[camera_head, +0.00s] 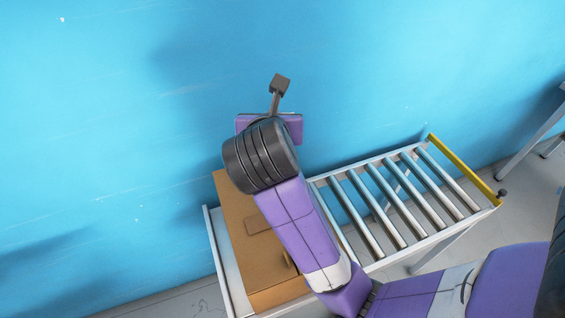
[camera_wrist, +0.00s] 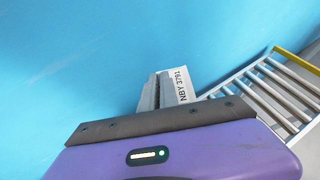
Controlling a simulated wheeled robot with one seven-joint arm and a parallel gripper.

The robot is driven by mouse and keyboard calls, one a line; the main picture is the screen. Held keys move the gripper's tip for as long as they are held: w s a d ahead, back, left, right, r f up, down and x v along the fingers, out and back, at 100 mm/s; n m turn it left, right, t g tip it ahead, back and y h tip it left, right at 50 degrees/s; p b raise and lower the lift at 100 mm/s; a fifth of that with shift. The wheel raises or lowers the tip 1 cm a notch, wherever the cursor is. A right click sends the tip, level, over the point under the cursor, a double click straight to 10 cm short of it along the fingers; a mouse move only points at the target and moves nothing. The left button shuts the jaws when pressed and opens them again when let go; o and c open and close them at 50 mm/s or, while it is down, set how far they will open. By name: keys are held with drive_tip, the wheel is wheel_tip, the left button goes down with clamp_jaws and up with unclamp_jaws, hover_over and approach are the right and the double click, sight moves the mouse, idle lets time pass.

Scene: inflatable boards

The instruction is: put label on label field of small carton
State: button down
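A brown carton (camera_head: 240,232) lies on the left part of the roller conveyor. An outlined rectangle, which looks like its label field (camera_head: 258,225), shows on its top, partly covered by my arm. My gripper (camera_wrist: 156,88) is above the carton's far end, near the blue wall; in the head view my wrist hides most of it. In the wrist view the grey fingers are close together on a white label (camera_wrist: 186,84) printed "NBY 3791". The label sticks out to the right of the fingers and is apart from the carton. The carton is out of the wrist view.
The roller conveyor (camera_head: 368,255) has bare rollers to the right of the carton and a yellow end bar (camera_head: 462,168). The blue wall (camera_head: 120,110) runs close behind it. Grey table legs (camera_head: 535,135) stand at the far right.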

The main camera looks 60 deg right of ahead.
drive_tip(key=shift+w+d+f, duration=0.15)
drive_tip(key=shift+w+d, duration=0.05)
drive_tip(key=shift+d, duration=0.05)
wheel_tip(320, 180, down, 20)
drive_tip(key=shift+d+r+b, duration=0.1)
drive_tip(key=shift+r+b, duration=0.1)
drive_tip(key=shift+b, duration=0.8)
drive_tip(key=shift+f, duration=0.1)
drive_tip(key=c, duration=1.6)
unclamp_jaws()
drive_tip(key=v, duration=1.2)
